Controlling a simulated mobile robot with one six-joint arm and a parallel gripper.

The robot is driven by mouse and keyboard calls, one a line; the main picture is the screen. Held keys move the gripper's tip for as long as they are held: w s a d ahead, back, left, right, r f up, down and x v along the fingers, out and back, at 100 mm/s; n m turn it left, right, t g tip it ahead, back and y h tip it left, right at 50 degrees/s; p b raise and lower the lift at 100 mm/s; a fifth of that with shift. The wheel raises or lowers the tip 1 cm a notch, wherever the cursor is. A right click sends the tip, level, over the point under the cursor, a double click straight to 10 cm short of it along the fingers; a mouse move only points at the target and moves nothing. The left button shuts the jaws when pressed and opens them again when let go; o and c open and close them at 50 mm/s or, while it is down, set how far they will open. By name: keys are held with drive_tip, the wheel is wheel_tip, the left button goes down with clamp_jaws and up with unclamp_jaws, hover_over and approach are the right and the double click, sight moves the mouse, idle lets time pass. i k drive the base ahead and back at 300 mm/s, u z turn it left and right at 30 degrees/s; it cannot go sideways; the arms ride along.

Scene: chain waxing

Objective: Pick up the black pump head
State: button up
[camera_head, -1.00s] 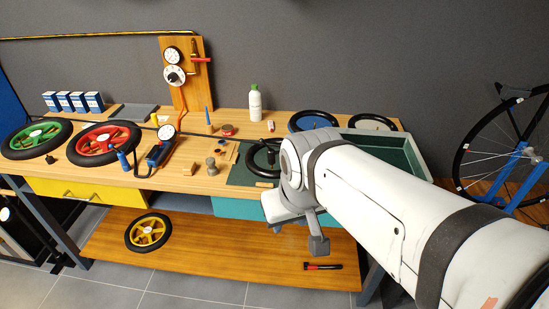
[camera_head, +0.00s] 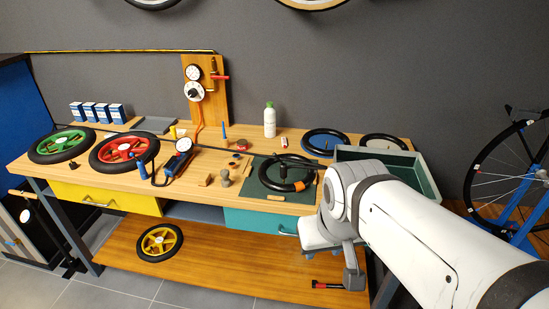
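A small black piece (camera_head: 73,166) lies at the front left of the workbench by the green-hubbed wheel; it may be the black pump head, but it is too small to be sure. A blue and black pump (camera_head: 177,163) with a round gauge (camera_head: 184,145) stands mid-bench, and a blue-handled piece (camera_head: 142,170) lies beside it on its left. My gripper (camera_head: 350,272) hangs in front of the bench's right end, far from these things. It appears empty; its finger opening is hard to make out.
Green-hubbed (camera_head: 60,144) and red-hubbed (camera_head: 123,151) wheels lie on the left. A black tyre (camera_head: 286,175) rests on a green mat (camera_head: 247,188). A green tray (camera_head: 427,178) sits at the right end. A white bottle (camera_head: 270,121) stands behind.

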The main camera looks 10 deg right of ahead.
sight(283, 169)
drive_tip(key=i, duration=1)
